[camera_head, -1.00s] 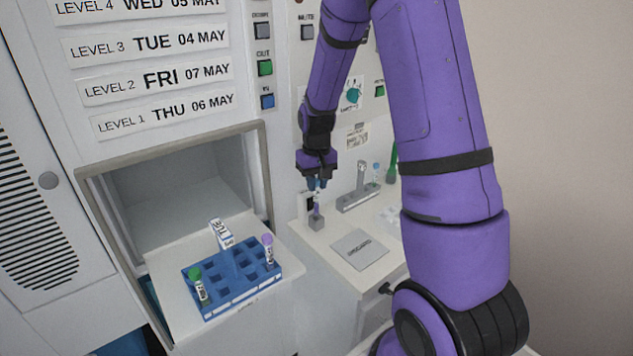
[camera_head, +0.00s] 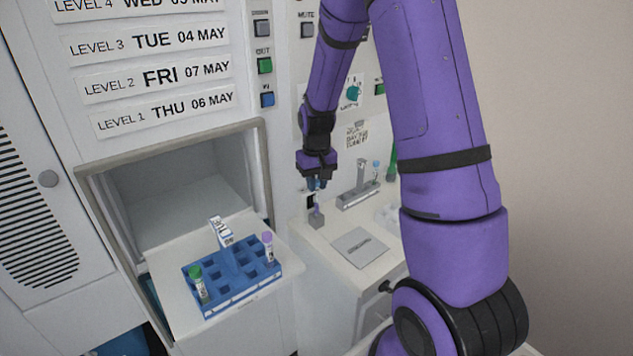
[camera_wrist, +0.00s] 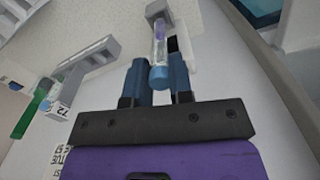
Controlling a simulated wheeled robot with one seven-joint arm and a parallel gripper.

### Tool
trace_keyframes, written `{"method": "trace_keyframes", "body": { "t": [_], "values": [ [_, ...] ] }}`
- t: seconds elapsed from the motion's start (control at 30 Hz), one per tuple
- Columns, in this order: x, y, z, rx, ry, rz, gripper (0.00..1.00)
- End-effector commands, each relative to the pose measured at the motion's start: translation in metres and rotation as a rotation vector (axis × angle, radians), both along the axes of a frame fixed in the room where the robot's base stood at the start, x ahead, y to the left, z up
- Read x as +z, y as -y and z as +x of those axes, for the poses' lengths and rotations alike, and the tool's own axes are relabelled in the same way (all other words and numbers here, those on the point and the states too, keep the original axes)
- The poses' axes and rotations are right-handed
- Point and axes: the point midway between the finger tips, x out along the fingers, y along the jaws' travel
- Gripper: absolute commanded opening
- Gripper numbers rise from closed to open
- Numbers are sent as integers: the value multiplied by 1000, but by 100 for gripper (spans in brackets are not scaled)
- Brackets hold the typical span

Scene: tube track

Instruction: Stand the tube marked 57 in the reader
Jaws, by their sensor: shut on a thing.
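My gripper (camera_head: 317,185) is over the bench, pointing down, with its blue fingers close together. In the wrist view the fingers (camera_wrist: 160,80) are shut on a blue-capped tube (camera_wrist: 159,48), one on each side of its cap. The tube's far end is at a small grey block (camera_wrist: 157,10); I cannot tell how deep it sits. This block also shows below the gripper in the head view (camera_head: 316,220). No number is readable on the held tube. A longer grey stand (camera_head: 358,197) with an upright post is to the right. I cannot tell for certain which is the reader.
A blue rack (camera_head: 235,285) on the pulled-out shelf at left holds a green-capped tube (camera_head: 197,283) and a purple-capped tube (camera_head: 268,247). Another blue-capped tube (camera_head: 376,170) is by the stand. A grey plate (camera_head: 360,247) lies on the bench front.

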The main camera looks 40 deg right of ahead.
Motion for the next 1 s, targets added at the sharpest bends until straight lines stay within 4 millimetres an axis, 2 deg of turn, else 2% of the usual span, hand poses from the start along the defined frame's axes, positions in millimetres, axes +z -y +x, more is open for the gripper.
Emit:
{"method": "trace_keyframes", "body": {
  "t": [0.33,1.0],
  "values": [
    [-9,0,0,0,-1,0,8],
    [-15,0,0,0,-1,0,8]
  ]
}}
